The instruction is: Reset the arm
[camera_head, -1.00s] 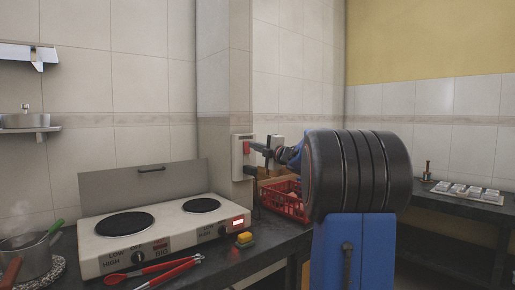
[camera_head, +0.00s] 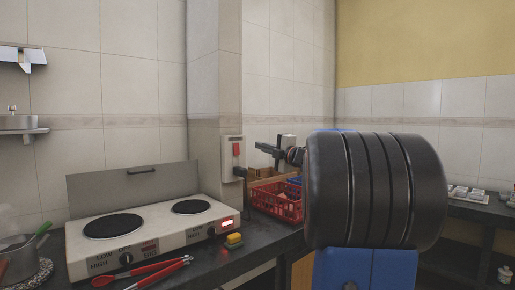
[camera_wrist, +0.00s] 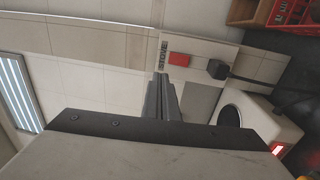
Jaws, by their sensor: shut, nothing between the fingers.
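My gripper (camera_head: 262,148) shows in the head view in front of the tiled wall, to the right of the wall switch box (camera_head: 233,158). Its fingers are shut and point left, with nothing between them, and they are apart from the box. In the wrist view my gripper (camera_wrist: 163,76) shows its fingers together. The switch box with its red switch (camera_wrist: 180,59) lies beyond the fingertips there. My dark arm link hides much of the right side in the head view.
A two-plate electric stove (camera_head: 150,237) stands on the dark counter. A red basket (camera_head: 277,203) sits below my gripper. A pot (camera_head: 20,262) stands at left. The air before the wall is clear.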

